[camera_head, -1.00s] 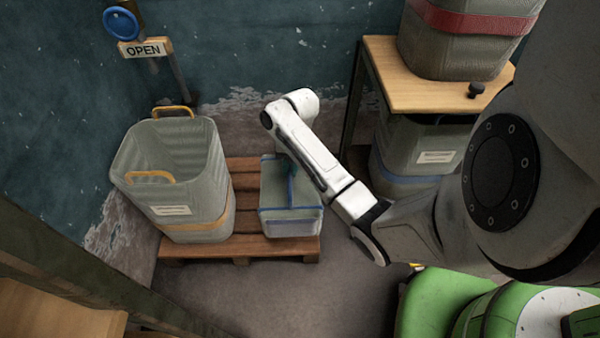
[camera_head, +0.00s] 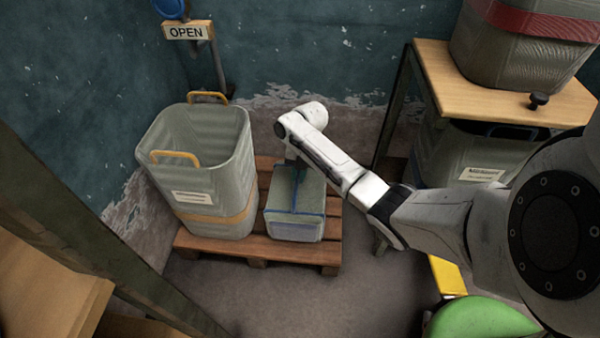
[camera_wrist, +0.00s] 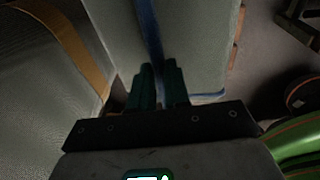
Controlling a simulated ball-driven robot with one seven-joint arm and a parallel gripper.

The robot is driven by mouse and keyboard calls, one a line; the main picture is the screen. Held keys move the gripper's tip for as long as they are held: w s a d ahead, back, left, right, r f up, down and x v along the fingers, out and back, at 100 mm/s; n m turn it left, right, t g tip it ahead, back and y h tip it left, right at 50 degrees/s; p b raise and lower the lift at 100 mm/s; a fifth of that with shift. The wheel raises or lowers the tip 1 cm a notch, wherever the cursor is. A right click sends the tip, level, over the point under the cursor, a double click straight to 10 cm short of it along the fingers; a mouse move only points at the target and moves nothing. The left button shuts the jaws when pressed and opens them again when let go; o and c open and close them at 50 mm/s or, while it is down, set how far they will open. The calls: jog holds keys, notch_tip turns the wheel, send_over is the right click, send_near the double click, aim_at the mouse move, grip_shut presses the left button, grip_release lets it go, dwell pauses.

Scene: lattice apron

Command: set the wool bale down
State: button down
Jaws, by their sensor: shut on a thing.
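The wool bale (camera_head: 294,226) is a pale grey-green block with blue straps, on or just above the right part of the wooden pallet (camera_head: 255,246); I cannot tell whether it touches the slats. My gripper (camera_head: 297,166) is above the bale, its fingers mostly hidden by my arm. In the wrist view my gripper's dark green fingers (camera_wrist: 158,85) are shut on the blue strap (camera_wrist: 149,35) across the bale's top. The bale (camera_wrist: 195,45) fills the middle of that view.
A tall grey bin (camera_head: 212,170) with yellow handles and an orange band stands on the pallet, left of the bale. A wooden-topped table (camera_head: 470,95) with a red-banded bin (camera_head: 520,40) stands at the right, another bin (camera_head: 460,150) below it. Grey floor (camera_head: 290,290) lies clear in front.

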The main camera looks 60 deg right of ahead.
jog(key=shift+d+f, duration=0.1)
jog(key=shift+f, duration=0.5)
jog(key=c, duration=1.1)
grip_release()
jog(key=shift+f, duration=0.1)
